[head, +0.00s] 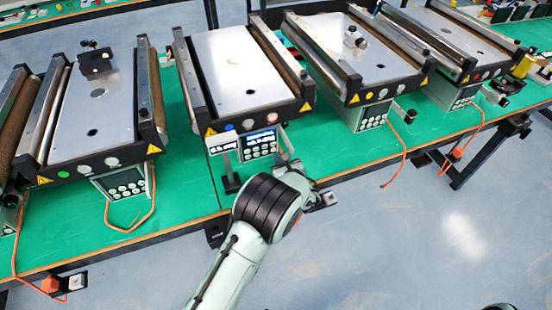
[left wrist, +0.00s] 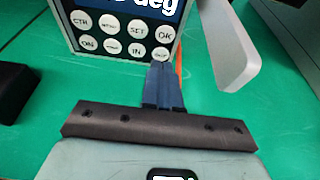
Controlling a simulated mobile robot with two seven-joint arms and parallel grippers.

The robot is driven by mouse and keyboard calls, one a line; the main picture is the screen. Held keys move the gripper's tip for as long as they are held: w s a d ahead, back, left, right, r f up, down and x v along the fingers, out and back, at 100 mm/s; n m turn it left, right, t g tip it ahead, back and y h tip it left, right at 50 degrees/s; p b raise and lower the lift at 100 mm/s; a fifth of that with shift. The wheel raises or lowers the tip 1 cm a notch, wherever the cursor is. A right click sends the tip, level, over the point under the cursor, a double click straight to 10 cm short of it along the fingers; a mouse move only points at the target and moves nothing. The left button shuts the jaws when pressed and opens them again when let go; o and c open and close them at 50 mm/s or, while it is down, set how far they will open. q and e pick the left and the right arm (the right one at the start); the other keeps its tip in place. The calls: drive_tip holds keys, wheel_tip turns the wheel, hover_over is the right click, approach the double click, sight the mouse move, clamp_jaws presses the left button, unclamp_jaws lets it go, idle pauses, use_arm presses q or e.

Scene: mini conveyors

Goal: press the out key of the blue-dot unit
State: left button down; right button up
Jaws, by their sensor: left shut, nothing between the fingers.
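In the left wrist view the box's keypad (left wrist: 122,38) shows CTR, SET and OK above ON and IN. The out key (left wrist: 160,54), at the right end of the lower row, is partly covered. My left gripper (left wrist: 160,72) is shut and empty, its tips at that key's lower edge; I cannot tell whether they touch it. My right gripper is out of view.
A green-dot conveyor (head: 85,120) stands left, others right. The green table (head: 335,160) has some free room in front.

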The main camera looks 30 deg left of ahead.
use_arm(q)
drive_tip(key=v, duration=0.5)
drive_tip(key=shift+s+d, duration=0.2)
drive_tip(key=shift+s, duration=0.15)
drive_tip(key=v, duration=0.6)
drive_tip(key=shift+d, duration=0.15)
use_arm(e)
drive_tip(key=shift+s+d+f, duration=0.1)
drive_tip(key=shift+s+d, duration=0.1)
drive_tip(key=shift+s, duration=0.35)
use_arm(q)
drive_tip(key=shift+w+f, duration=0.1)
drive_tip(key=shift+f, duration=0.05)
